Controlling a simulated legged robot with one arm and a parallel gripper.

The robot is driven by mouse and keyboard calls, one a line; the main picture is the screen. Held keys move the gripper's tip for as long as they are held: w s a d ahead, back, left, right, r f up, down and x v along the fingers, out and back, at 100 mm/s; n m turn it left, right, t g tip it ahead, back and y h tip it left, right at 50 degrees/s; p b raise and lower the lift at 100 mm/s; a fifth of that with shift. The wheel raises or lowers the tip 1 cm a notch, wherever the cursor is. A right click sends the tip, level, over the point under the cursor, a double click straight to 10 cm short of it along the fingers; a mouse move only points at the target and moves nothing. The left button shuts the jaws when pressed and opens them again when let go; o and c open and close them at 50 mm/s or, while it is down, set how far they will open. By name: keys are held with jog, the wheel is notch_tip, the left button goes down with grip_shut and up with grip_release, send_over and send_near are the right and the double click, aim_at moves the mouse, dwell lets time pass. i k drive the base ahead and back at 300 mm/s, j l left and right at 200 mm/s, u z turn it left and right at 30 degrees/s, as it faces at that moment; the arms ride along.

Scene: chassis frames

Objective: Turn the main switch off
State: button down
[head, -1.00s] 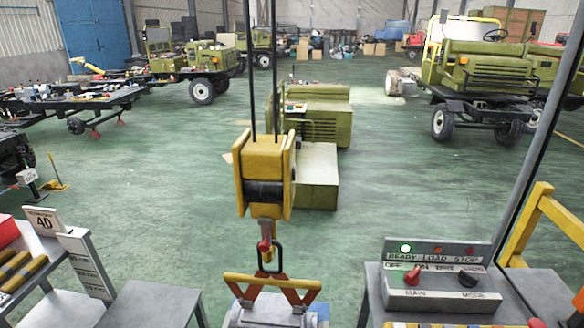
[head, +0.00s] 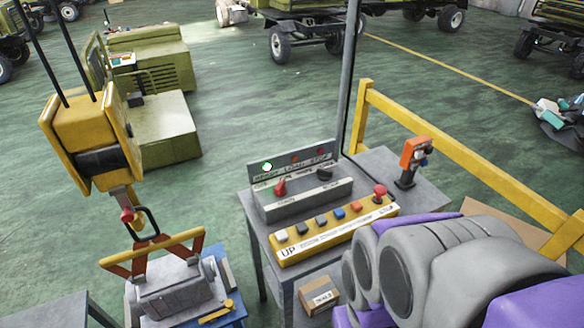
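The main switch (head: 281,187) is a red rotary knob on the left of the grey control box (head: 312,201). Its pointer appears to lean up and right, towards the ON label. Above it on the box's upright panel, the green READY lamp (head: 267,167) is lit; the LOAD and STOP lamps look dark red. A black mode knob (head: 324,174) sits to the right of the main switch. My purple and grey arm fills the lower right, apart from the switch in the picture. My gripper's fingers do not show.
A yellow button pendant (head: 333,230) lies in front of the box on the grey table (head: 398,195). An orange handled device (head: 413,162) stands at its right. A hoist hook block (head: 95,150) hangs at left above a grey load (head: 176,290). A yellow rail (head: 450,150) runs behind.

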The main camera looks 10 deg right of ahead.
aim_at(280, 191)
jog(key=i+j, duration=0.2)
jog(key=i, duration=0.2)
jog(key=i+j, duration=0.15)
jog(key=i, duration=0.25)
